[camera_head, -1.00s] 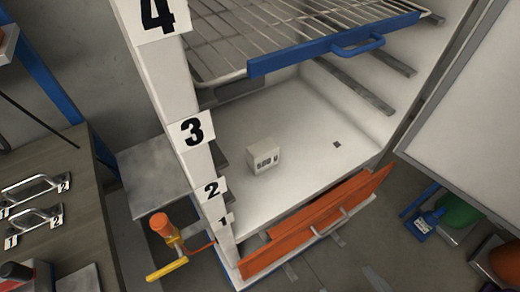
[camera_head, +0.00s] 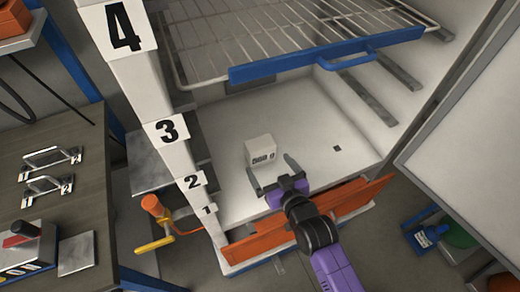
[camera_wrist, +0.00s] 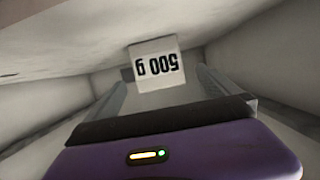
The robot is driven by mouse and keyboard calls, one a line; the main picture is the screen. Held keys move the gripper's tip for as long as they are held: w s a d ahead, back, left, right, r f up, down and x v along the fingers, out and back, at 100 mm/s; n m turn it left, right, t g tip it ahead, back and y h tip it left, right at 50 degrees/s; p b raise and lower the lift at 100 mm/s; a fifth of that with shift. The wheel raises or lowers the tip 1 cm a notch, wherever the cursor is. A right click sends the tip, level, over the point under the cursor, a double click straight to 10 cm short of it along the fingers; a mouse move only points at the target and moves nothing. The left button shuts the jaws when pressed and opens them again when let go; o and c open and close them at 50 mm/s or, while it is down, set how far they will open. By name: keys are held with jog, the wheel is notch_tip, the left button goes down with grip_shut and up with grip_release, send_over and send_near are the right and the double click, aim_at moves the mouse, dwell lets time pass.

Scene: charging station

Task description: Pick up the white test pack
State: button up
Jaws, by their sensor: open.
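The white test pack (camera_head: 259,149) is a small white box with dark lettering on its front, standing on the white floor inside the cabinet. In the wrist view the pack (camera_wrist: 155,57) shows "500 g" upside down, ahead of the fingers and near the middle. My gripper (camera_head: 272,171) is open, its two grey fingers pointing at the pack from the front side. In the wrist view the fingers (camera_wrist: 160,85) lie left and right of the line to the pack, with the pack at or just beyond the tips. I cannot tell whether they touch it.
A wire rack with a blue front bar (camera_head: 325,57) hangs above the pack. An orange panel (camera_head: 345,203) lies along the cabinet's front edge, below my arm. A numbered white post (camera_head: 150,95) stands left. The cabinet floor (camera_head: 325,120) right of the pack is mostly clear.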

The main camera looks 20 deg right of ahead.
aim_at(264, 155)
jog(key=x, duration=0.4)
jog(key=shift+w+d+r, duration=0.1)
jog(key=shift+w+r, duration=0.1)
jog(key=shift+r, duration=0.05)
jog(key=shift+x, duration=2.2)
jog(key=c, duration=1.9)
jog(key=shift+r, duration=0.1)
jog(key=shift+c, duration=0.2)
